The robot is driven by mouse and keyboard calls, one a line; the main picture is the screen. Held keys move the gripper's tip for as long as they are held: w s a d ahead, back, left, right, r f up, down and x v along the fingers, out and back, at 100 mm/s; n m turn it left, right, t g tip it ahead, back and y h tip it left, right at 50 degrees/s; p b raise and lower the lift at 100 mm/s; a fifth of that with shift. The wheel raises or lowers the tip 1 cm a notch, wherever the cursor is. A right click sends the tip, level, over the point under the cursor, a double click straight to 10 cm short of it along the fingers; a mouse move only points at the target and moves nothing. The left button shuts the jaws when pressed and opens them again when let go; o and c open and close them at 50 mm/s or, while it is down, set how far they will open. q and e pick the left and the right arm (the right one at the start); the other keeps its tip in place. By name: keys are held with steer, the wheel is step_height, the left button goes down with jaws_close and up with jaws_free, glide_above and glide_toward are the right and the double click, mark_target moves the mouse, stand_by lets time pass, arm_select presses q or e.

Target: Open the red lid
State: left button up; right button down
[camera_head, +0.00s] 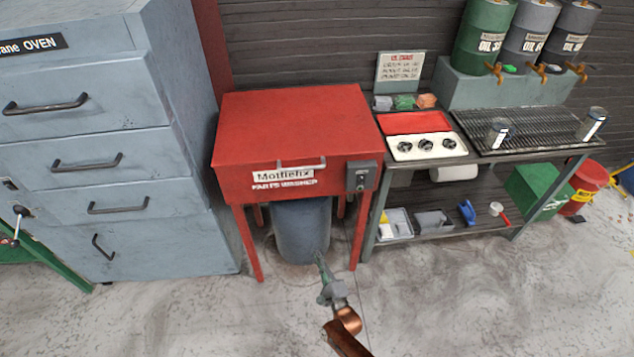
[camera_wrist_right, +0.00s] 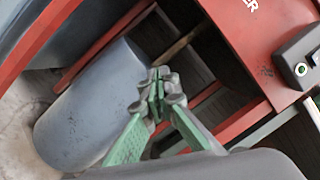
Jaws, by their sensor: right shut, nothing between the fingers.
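The red lid (camera_head: 290,120) is the flat top of a red parts washer in the head view and lies closed. A pale bar handle (camera_head: 302,165) sits at its front edge. My right gripper (camera_head: 318,256) is shut and empty, low in front of the washer and below the handle, apart from it. In the right wrist view its green fingertips (camera_wrist_right: 158,80) are together, with the washer's red front (camera_wrist_right: 255,65) beyond. The lid handle is not visible in that view. My left gripper is not in view.
A grey drum (camera_head: 302,235) stands under the washer between its red legs. A switch box (camera_head: 361,176) is on the washer's front right. A grey drawer cabinet (camera_head: 100,140) stands left, a workbench (camera_head: 470,157) right. The floor in front is open.

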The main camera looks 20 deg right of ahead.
arm_select(q)
steer(key=b, duration=0.2)
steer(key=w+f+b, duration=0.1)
steer(key=b, duration=0.1)
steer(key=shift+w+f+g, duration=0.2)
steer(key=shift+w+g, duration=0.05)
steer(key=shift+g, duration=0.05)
arm_select(e)
steer(key=w+d+r+m+t+h, duration=0.1)
steer(key=w+d+r+m+h, duration=0.1)
steer(key=r+m, duration=0.5)
steer(key=w+d+r+m+t+h, duration=0.1)
steer(key=w+r+m+h, duration=0.4)
steer(key=r, duration=0.9)
steer(key=w+d+r+m+t+h, duration=0.2)
steer(key=w+d+r+m+h, duration=0.1)
steer(key=r+m, duration=0.7)
steer(key=shift+w+r+h, duration=0.2)
steer(key=shift+w+h, duration=0.1)
steer(key=shift+h, duration=0.35)
steer(key=shift+w+r+h, duration=0.2)
steer(key=shift+w+h, duration=0.1)
steer(key=shift+h, duration=0.35)
steer(key=shift+r, duration=0.15)
